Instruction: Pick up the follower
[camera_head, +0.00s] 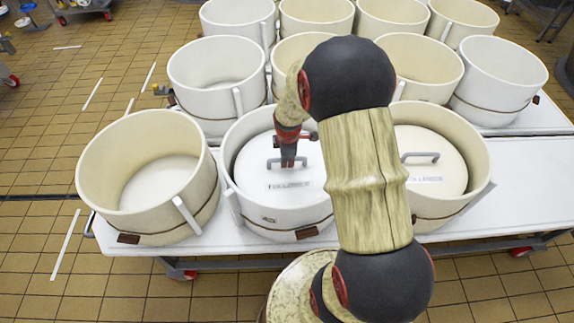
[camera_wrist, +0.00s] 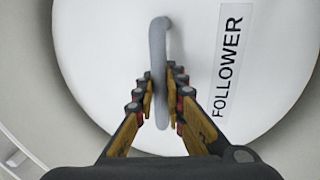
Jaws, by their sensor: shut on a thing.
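A white round follower (camera_head: 265,195) with a grey bar handle and a "FOLLOWER" label lies inside the middle front vat (camera_head: 240,213). It fills most of the wrist view (camera_wrist: 95,60), with its label to the right of the handle. My gripper (camera_head: 288,160) reaches down into this vat from above. In the wrist view my gripper (camera_wrist: 162,95) has its fingers on both sides of the grey handle (camera_wrist: 158,50), shut on it. The follower looks low inside the vat. Whether it touches the bottom is hidden.
A second follower (camera_head: 430,165) sits in the vat to the right (camera_head: 470,150), partly behind my arm. An empty vat (camera_head: 150,140) stands at the left. More vats stand behind. The vats rest on a white table (camera_head: 265,247), with tiled floor around it.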

